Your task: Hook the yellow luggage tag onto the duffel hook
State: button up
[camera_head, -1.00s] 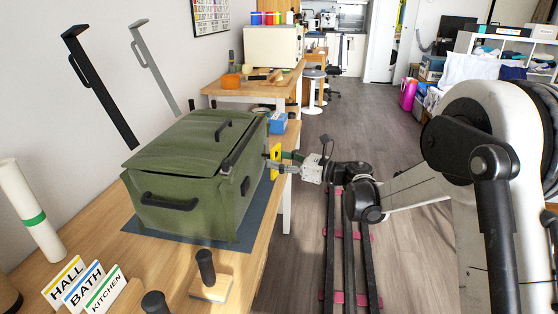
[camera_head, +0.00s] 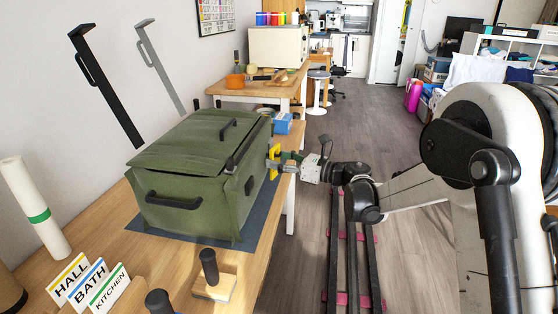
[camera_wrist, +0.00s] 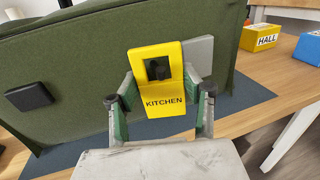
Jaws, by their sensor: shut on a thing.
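The yellow luggage tag (camera_wrist: 165,101), lettered KITCHEN and with a square hole near its top, is upright between the fingers of my gripper (camera_wrist: 161,92). My gripper is shut on its sides. In the head view the tag (camera_head: 273,160) is close against the right end of the green duffel (camera_head: 190,165), with my gripper (camera_head: 279,163) reaching in from the right. A dark piece, which looks like the duffel hook (camera_wrist: 158,70), shows through the hole. I cannot tell whether it passes through. A grey plate (camera_wrist: 200,55) shows behind the tag.
A yellow HALL block (camera_wrist: 260,38) and a blue block (camera_wrist: 309,47) stand on the table to the right. Another dark square piece (camera_wrist: 29,97) is on the duffel's left. A black-handled wooden block (camera_head: 213,284) and lettered cards (camera_head: 90,280) are at the table's front.

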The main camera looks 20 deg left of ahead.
jog(key=shift+a+f+b, duration=0.3)
jog(key=shift+a+f, duration=0.05)
jog(key=shift+a, duration=0.15)
dwell(0.5)
jog(key=shift+s+a+f+b, duration=0.1)
jog(key=shift+a+f+b, duration=0.05)
jog(key=shift+f+b, duration=0.2)
dwell(1.1)
jog(key=o, duration=1.5)
